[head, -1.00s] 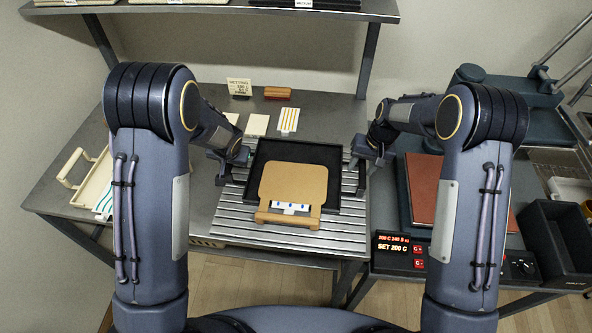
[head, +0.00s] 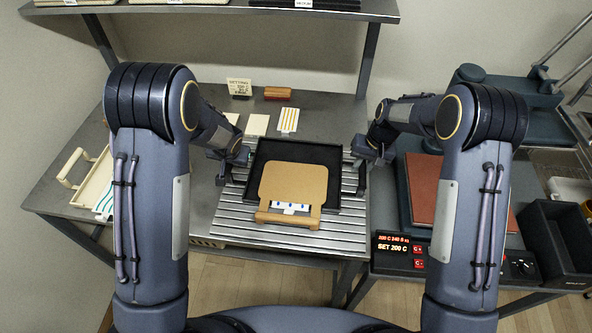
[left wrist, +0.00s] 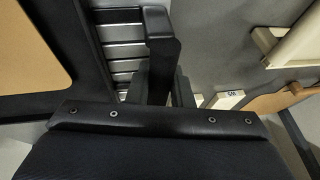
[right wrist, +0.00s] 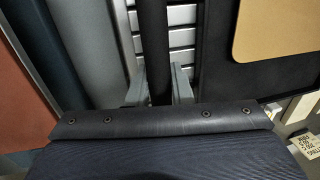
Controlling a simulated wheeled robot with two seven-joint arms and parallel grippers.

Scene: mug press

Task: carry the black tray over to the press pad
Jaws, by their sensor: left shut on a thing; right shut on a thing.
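The black tray (head: 300,152) lies on the slatted metal rack in the middle of the bench in the head view. A tan board (head: 293,184) lies in it, with a white and blue piece (head: 290,207) at its near edge. My left gripper (head: 236,168) is shut on the tray's left side; its wrist view shows a black upright part (left wrist: 161,60) at the jaws. My right gripper (head: 361,176) is shut on the tray's right side, with a black bar (right wrist: 154,50) between its fingers. The reddish-brown press pad (head: 437,188) is to the right, apart from the tray.
The press (head: 505,112) stands behind and right of the pad. A control box (head: 400,250) with a red display sits in front of it. A dark bin (head: 562,240) is at far right. Cards (head: 257,125) lie behind the tray; a cream tray (head: 88,185) is at left.

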